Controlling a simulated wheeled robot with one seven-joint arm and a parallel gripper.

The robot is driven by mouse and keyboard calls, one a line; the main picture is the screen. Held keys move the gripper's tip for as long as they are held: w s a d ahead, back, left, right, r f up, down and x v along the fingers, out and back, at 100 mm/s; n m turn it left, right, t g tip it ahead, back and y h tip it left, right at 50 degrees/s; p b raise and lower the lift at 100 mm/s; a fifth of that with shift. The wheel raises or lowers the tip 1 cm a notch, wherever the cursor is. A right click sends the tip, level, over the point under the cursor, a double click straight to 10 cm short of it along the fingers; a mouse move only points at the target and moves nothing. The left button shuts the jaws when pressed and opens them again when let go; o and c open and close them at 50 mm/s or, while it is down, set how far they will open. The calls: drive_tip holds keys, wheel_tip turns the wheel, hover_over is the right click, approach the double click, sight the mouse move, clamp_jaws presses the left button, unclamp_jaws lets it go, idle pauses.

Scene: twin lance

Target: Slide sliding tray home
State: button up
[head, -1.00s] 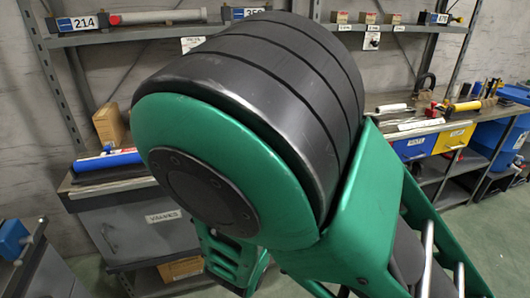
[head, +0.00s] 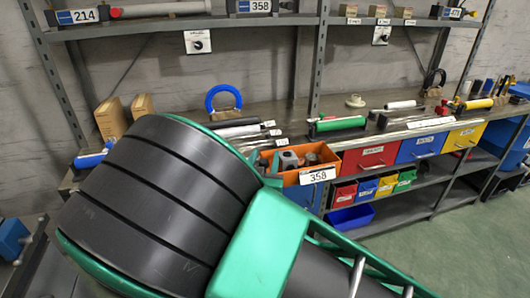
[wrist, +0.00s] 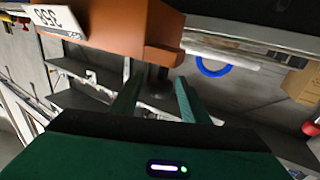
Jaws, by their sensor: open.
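The sliding tray (head: 328,160) is an orange open-topped box with a white 358 label on its front. It sits at the bench's front edge in the head view, with grey and dark items inside. Its orange-brown body (wrist: 130,28) fills the upper left of the wrist view, with the label at its left. My gripper (wrist: 158,88) is open, its two green fingers apart and nothing visible held between them. The tray's lower edge appears just beyond the fingertips; I cannot tell whether they touch. In the head view my arm hides the gripper and the tray's left side.
Red (head: 368,158), blue (head: 422,146) and yellow (head: 464,136) drawers sit right of the tray. Small coloured bins stand on the shelf below. Tools, a green roll (head: 338,125) and a blue ring (head: 223,101) are on the bench. Floor at lower right is clear.

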drive_tip(key=shift+w+d, duration=0.2)
drive_tip(key=shift+w, duration=0.95)
clamp_jaws()
